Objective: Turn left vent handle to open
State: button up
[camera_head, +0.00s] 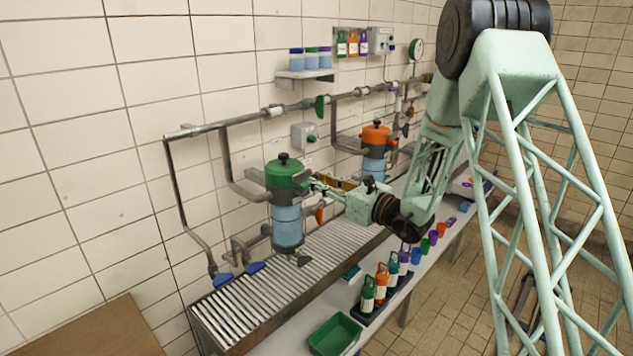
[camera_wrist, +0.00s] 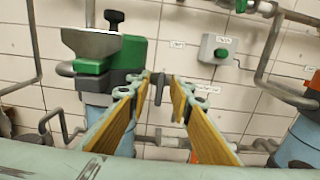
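The left filter housing (camera_head: 287,206) has a green lid with a black knob over a blue body. Its green and grey top (camera_wrist: 110,55) fills the left of the wrist view. My gripper (camera_head: 314,184) is beside the right of this lid. In the wrist view my gripper (camera_wrist: 160,80) has its two yellow-padded fingers apart, tips pointing away. A small dark grey upright piece (camera_wrist: 158,90), perhaps the left vent handle, shows between the tips. I cannot tell whether either finger touches it. My gripper and arm partly hide this area in the head view.
The right housing (camera_head: 376,140) has an orange lid. Pipes run along the tiled wall, with a grey box (camera_wrist: 217,48) bearing a green button. Blue handles (camera_head: 256,267) lie low at the left. Bottles (camera_head: 368,293) and a green tray (camera_head: 335,335) stand on the front bench.

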jog(key=shift+w+a, duration=0.15)
jog(key=shift+a, duration=0.05)
grip_shut()
